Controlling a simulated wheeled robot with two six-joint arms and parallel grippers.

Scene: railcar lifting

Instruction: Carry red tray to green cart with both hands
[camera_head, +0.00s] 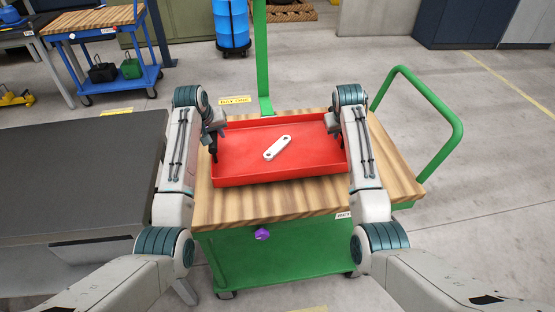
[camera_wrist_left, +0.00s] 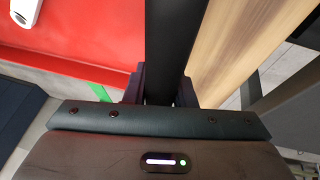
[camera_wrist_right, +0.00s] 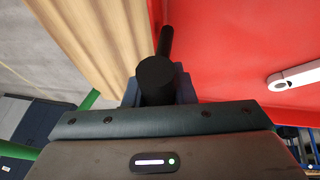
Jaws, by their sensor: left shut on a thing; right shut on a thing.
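The red tray (camera_head: 240,165) is over the wooden top of the green cart (camera_head: 290,262) in the head view, and looks level. Whether it rests on the top or hangs just above it, I cannot tell. A white link-shaped part (camera_head: 277,148) lies in the tray. My left gripper (camera_head: 213,150) is shut on the tray's left side by a black handle (camera_wrist_left: 175,50). My right gripper (camera_head: 336,130) is shut on the right side by another black handle (camera_wrist_right: 157,75). The red tray floor also shows in the left wrist view (camera_wrist_left: 90,25) and the right wrist view (camera_wrist_right: 235,45).
A dark grey table (camera_head: 70,180) stands close to the cart's left. The cart's green push rail (camera_head: 440,115) rises at the right, and a green post (camera_head: 262,60) stands behind the tray. A blue barrel (camera_head: 232,25) and a blue cart (camera_head: 125,80) are farther back.

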